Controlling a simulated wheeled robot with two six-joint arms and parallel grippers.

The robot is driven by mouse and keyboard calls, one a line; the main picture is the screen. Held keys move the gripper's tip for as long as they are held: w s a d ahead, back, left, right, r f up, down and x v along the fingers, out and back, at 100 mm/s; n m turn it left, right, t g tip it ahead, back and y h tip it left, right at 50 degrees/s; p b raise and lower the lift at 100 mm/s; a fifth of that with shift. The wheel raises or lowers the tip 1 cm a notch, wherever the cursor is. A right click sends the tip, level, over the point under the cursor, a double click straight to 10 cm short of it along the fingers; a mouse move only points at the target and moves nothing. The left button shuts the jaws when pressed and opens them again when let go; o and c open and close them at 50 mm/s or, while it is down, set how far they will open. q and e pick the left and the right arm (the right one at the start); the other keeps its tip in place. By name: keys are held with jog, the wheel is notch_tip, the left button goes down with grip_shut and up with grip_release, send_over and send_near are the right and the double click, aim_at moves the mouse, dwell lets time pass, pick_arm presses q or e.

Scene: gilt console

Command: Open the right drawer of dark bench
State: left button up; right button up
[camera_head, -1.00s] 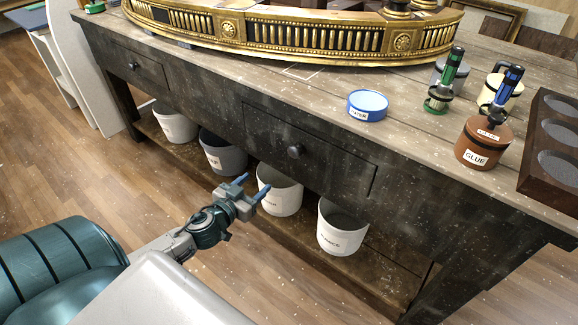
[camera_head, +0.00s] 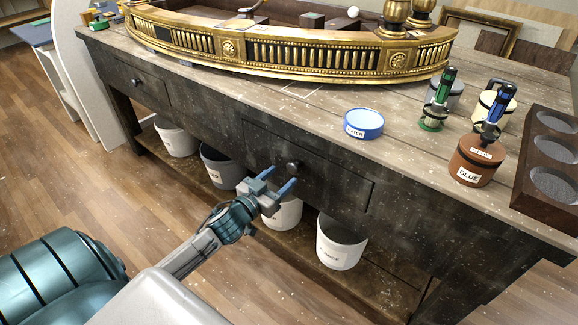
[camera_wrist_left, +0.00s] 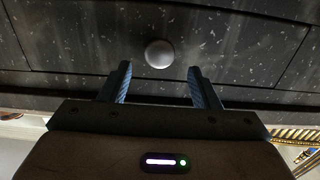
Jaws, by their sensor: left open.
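The dark bench (camera_head: 455,225) has two drawers in its front. The right drawer (camera_head: 335,182) is closed, flush with the front, with a round dark knob (camera_head: 293,166). My left gripper (camera_head: 279,180) is open and empty, just in front of the right drawer near its knob. In the left wrist view the knob (camera_wrist_left: 159,53) lies beyond and between the two blue fingertips (camera_wrist_left: 158,72), and no contact shows. The left drawer (camera_head: 141,83) is also closed. My right gripper does not show.
White and grey buckets (camera_head: 341,243) stand on the lower shelf (camera_head: 375,285) under the drawers. On the top are a gilt console piece (camera_head: 300,52), a blue-rimmed water dish (camera_head: 364,123), a brown glue pot (camera_head: 476,160) and a dark wooden holder (camera_head: 550,165).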

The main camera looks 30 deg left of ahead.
aim_at(291, 169)
pick_arm(q)
jog(key=shift+w+d, duration=0.1)
jog(key=shift+w, duration=1.1)
jog(key=shift+w+f+b, duration=0.1)
jog(key=shift+w+b, duration=0.25)
jog(key=shift+w, duration=0.3)
jog(key=shift+w+d, duration=0.1)
jog(key=shift+w, duration=0.35)
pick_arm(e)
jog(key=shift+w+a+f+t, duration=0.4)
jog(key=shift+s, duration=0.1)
